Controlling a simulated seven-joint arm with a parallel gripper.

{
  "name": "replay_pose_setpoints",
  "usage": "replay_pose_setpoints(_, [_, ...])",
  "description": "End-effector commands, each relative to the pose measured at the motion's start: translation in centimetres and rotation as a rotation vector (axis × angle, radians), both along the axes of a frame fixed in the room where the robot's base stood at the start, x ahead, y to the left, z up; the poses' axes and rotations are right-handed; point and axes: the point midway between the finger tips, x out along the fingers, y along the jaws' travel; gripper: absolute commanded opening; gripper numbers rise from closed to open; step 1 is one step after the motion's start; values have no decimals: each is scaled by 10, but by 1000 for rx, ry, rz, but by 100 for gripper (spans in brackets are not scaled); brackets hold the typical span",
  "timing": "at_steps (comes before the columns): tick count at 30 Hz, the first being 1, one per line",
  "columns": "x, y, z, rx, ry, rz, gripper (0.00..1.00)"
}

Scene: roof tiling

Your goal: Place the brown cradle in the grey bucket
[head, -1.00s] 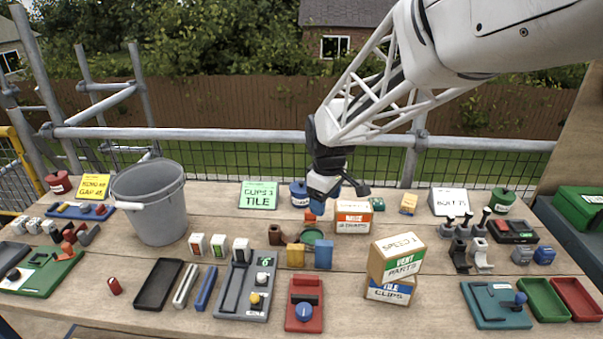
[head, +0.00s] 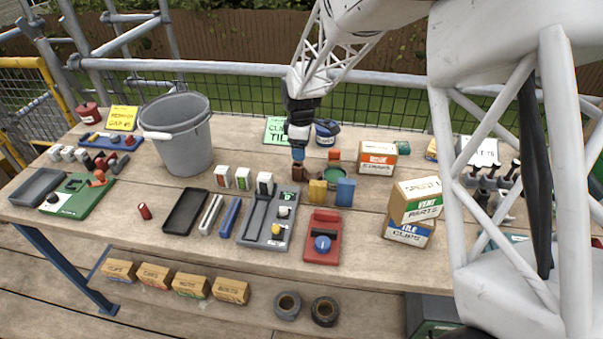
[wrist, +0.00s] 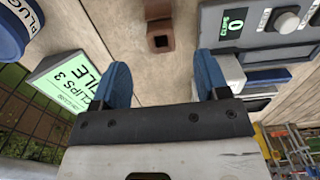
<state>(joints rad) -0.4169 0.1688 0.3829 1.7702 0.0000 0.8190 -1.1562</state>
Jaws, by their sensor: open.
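The brown cradle (head: 300,173) stands on the table in the middle of the head view, beside a yellow block and a blue block. In the wrist view the cradle (wrist: 158,30) shows a square hole and lies beyond the fingertips, roughly in line with the space between them. My gripper (head: 298,154) is just above the cradle. Its two blue fingers (wrist: 162,78) are spread apart with nothing between them. The grey bucket (head: 185,150) stands upright to the left, its handle hanging at the side. The bottom of its inside is hidden.
The yellow block (head: 317,192) and blue block (head: 345,192) stand close to the right of the cradle. A green sign (head: 276,131) and a dark blue tin (head: 326,132) stand behind. White-fronted boxes (head: 243,179) stand between bucket and cradle.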

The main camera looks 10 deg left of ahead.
Motion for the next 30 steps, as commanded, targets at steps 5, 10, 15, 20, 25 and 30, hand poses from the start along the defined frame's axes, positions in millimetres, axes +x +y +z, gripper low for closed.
replay_pose_setpoints(5, [0,-1,0,0,0,-1,68])
replay_pose_setpoints(10, [0,-1,-7,-1,1,-1,68])
replay_pose_setpoints(15, [-1,-1,-21,-1,3,-2,68])
replay_pose_setpoints(20, [0,-1,-27,0,1,-2,68])
replay_pose_setpoints(25, [0,-1,-26,0,1,-2,68])
replay_pose_setpoints(30, [0,-1,-28,0,1,-2,68])
